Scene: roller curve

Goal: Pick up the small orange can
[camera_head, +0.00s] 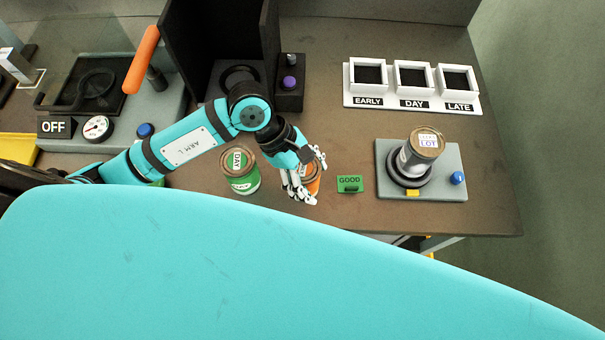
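The small orange can (314,185) stands on the brown table, largely hidden by my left gripper. My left gripper (318,181) reaches down over it from the upper left. Its fingers are spread apart, one on the far side of the can and one on the near side. I cannot tell whether they touch the can. My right gripper is not in view.
A green can marked DAY (240,171) stands close left of my gripper. A green GOOD sign (350,184) is just right. A grey plate (444,189) carries a can labelled LOT (425,145). A white three-slot tray (412,103) lies behind.

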